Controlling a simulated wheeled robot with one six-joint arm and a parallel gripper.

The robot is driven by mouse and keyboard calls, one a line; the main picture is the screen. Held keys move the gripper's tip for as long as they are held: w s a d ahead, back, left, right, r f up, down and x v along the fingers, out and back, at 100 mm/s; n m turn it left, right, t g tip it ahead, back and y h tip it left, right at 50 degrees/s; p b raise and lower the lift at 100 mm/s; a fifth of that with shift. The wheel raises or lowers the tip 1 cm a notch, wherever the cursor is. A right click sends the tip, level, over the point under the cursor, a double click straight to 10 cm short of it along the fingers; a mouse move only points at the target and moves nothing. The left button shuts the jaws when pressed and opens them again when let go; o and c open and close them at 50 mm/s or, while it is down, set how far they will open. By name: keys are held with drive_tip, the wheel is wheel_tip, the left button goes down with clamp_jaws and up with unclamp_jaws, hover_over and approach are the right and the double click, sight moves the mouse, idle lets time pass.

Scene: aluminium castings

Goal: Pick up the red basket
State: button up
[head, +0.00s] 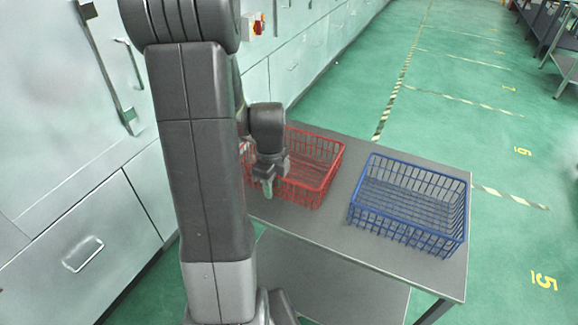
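A red wire basket (318,163) stands on the left part of a grey table (330,228). It looks empty where it shows. My arm hides its left part. My gripper (267,188) is at the basket's near left side, pointing down, and overlaps the basket in the picture. A greenish fingertip shows at its lower end. I cannot tell whether the gripper touches the basket's wall or whether its fingers are apart.
A blue wire basket (408,232) stands on the table to the right of the red one, with a gap between them. Grey-white cabinets (290,62) line the left. Open green floor (460,115) with marking lines lies to the right. Dark shelving (548,28) stands at the far right.

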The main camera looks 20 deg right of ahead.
clamp_jaws()
drive_tip(key=shift+r, duration=0.1)
